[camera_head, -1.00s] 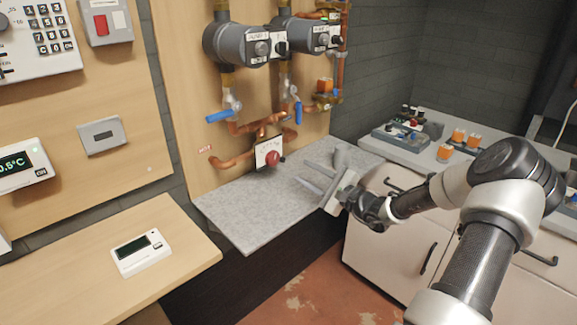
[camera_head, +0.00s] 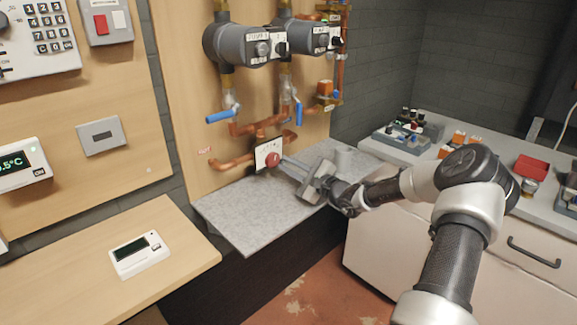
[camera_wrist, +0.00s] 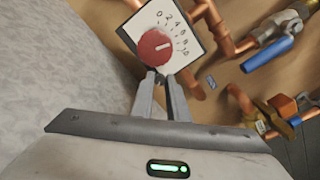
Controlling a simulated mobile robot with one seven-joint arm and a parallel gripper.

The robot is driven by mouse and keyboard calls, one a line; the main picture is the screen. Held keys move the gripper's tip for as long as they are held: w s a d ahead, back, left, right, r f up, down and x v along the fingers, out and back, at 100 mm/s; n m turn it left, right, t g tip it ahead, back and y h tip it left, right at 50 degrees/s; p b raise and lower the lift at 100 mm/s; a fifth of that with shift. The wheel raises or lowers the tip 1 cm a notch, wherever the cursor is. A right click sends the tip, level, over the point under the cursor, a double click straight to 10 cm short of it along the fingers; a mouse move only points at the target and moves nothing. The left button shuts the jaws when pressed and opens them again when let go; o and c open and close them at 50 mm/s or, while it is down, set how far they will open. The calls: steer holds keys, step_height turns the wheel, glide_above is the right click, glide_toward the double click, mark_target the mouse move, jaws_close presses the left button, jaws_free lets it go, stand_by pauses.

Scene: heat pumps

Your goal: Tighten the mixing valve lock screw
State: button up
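The mixing valve has a red knob (camera_head: 272,160) on a white dial plate (camera_head: 262,152), low on the pipework. In the wrist view the red knob (camera_wrist: 155,48) sits on the plate (camera_wrist: 190,28), numbered 0 to 10, with its white mark pointing toward the middle numbers. My gripper (camera_head: 285,162) reaches in from the right, just above the grey shelf. In the wrist view its fingers (camera_wrist: 162,76) are close together with a narrow gap, at the knob's lower edge. The small dark lock screw beside the knob is between the fingertips and mostly hidden by them.
Copper pipes (camera_head: 232,163) and blue-handled valves (camera_head: 221,116) surround the dial; one blue handle (camera_wrist: 268,54) is right of it in the wrist view. The grey shelf (camera_head: 245,210) below is clear. A counter with small parts (camera_head: 400,135) stands at right.

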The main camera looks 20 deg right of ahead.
jaws_close()
steer(key=shift+r+m+p, duration=0.25)
steer(key=shift+m+p, duration=0.55)
steer(key=shift+p, duration=0.3)
steer(key=shift+f+m, duration=0.25)
steer(key=shift+m, duration=0.45)
steer(key=o, duration=0.7)
jaws_free()
steer(key=p+v, duration=0.2)
steer(key=v, duration=1.5)
steer(key=shift+s+d, duration=0.1)
steer(key=shift+s, duration=0.1)
